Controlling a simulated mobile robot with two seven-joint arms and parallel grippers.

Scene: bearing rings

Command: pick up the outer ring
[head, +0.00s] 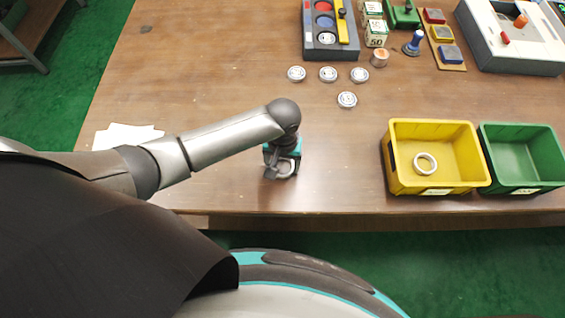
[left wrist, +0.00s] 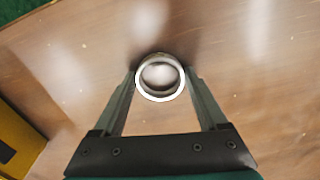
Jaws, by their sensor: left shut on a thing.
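A pale metallic outer ring (left wrist: 160,98) sits between the fingertips of my left gripper in the left wrist view. My left gripper (left wrist: 160,80) is shut on it, with one finger against each side of the ring. The wood shows through the ring's open middle. In the head view my left gripper (head: 281,172) points down near the table's front edge, and it hides part of the ring. I cannot tell whether the ring touches the table. My right gripper is not in view.
A yellow bin (head: 398,186) with a light ring (head: 433,168) inside stands to the right, beside an empty green bin (head: 520,165). Several round bearings, one of them here (head: 347,100), lie behind the gripper. White paper (head: 125,136) lies left. The wooden table (head: 215,90) has clear room.

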